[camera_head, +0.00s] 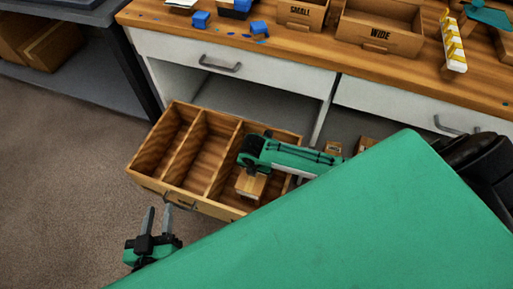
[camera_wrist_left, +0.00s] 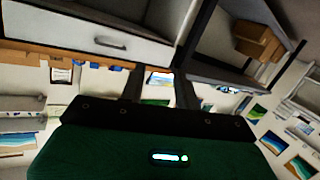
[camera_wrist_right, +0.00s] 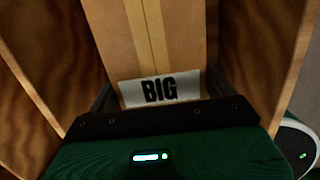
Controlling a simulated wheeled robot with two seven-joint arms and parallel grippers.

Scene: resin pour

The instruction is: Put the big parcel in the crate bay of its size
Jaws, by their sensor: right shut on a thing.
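The wooden crate (camera_head: 153,184) is open-topped and split by dividers into bays, below the workbench. The big parcel (camera_head: 251,186) is a tan cardboard box, upright in or just over the crate's right-hand bay. In the right wrist view the parcel (camera_wrist_right: 165,45) shows a white "BIG" label, with wooden walls on both sides. My right gripper (camera_wrist_right: 160,92) is shut on it. My arm hides part of that bay, and I cannot tell whether the parcel touches the floor of it. My left gripper (camera_head: 157,210) is open and empty in front of the crate.
A workbench (camera_head: 330,65) with white drawers stands behind the crate. A dark shelf (camera_head: 90,75) stands at left. The floor (camera_head: 70,180) at left is clear.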

